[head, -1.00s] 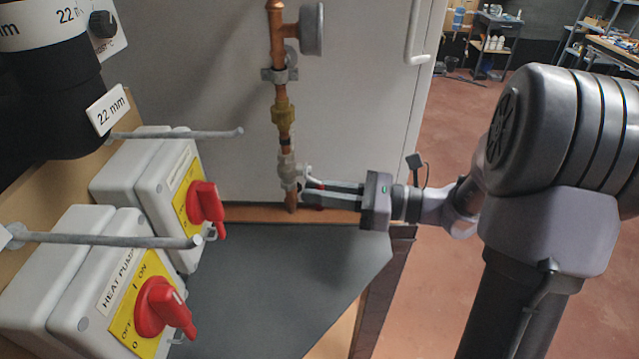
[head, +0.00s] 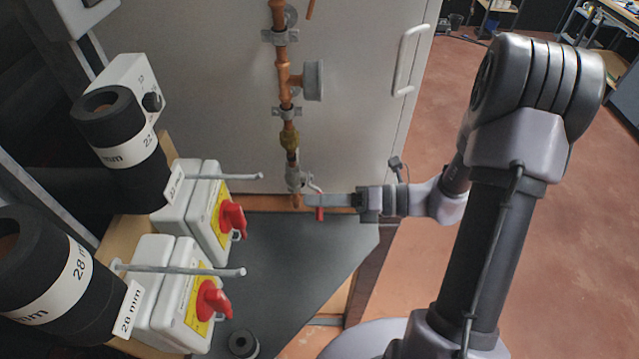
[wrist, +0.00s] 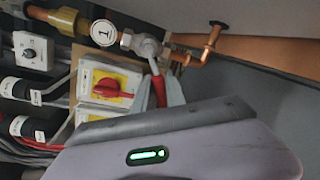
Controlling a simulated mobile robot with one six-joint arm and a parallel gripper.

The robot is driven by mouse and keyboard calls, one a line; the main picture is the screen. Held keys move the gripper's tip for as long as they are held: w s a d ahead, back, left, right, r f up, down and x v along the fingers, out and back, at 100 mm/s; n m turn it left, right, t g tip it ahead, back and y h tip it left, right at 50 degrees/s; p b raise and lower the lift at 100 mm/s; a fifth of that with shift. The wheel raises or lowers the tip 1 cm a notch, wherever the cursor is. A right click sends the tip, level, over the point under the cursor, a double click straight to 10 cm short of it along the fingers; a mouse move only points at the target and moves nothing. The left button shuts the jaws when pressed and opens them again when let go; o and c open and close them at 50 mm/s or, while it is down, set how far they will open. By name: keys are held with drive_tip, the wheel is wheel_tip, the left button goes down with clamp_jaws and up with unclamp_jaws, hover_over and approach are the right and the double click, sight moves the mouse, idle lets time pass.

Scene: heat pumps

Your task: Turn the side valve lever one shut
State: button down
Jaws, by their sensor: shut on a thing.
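The side valve (head: 294,178) sits low on the vertical copper pipe in the head view. Its lever has a pale metal arm and a red handle (head: 320,213) that points down, partly hidden by my gripper. In the wrist view the valve body (wrist: 141,44) is beside a round tag marked 1 (wrist: 103,33), and the red handle (wrist: 158,91) runs down between my fingers. My gripper (head: 312,201) comes in from the right and is shut on the red handle; it also shows in the wrist view (wrist: 162,85). The exact finger contact is partly hidden.
Two switch boxes with red rotary knobs (head: 232,217) (head: 213,299) stand at the left, with grey rods (head: 190,270) jutting toward the pipe. Black insulated pipes (head: 122,150) stand farther left. A white panel (head: 210,90) is behind the valve. The floor at right is open.

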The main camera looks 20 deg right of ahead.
drive_tip(key=r+m+p, duration=0.1)
drive_tip(key=p, duration=0.1)
drive_tip(key=r+m+g+p, duration=0.1)
drive_tip(key=m+p, duration=0.1)
drive_tip(key=shift+s+a+r+m+p, duration=0.1)
drive_tip(key=shift+s+m+p, duration=0.2)
drive_tip(key=shift+p, duration=0.1)
drive_tip(key=shift+r+m+g+p, duration=0.25)
drive_tip(key=shift+m+g+p, duration=0.15)
drive_tip(key=shift+m+p, duration=0.55)
drive_tip(key=c, duration=1.4)
unclamp_jaws()
drive_tip(key=b+v, duration=0.2)
drive_tip(key=v, duration=1.5)
drive_tip(key=shift+s+d+f+b, duration=0.1)
drive_tip(key=shift+s+d+b, duration=0.05)
drive_tip(key=shift+d+b, duration=0.15)
drive_tip(key=shift+a, duration=0.1)
drive_tip(key=c, duration=0.3)
